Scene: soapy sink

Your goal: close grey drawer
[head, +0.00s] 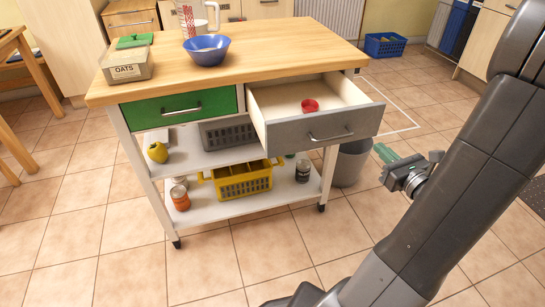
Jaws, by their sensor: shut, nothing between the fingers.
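The grey drawer (325,128) is pulled out at the right side of a wooden-topped cart, with a metal bar handle on its front. A small round red thing (310,105) lies inside it. The green drawer (180,107) beside it on the left is shut. My gripper (383,152), with greenish fingertips, is shut and empty. In the picture it is to the right of the drawer and a little below its front, and it does not appear to touch it.
On the cart top (260,52) stand an oats box (127,66), a blue bowl (207,50) and a measuring jug (187,16). A grey bin (352,165) stands right of the cart. Lower shelves hold a yellow crate (243,182), jars and a grey basket (228,131). Floor in front is clear.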

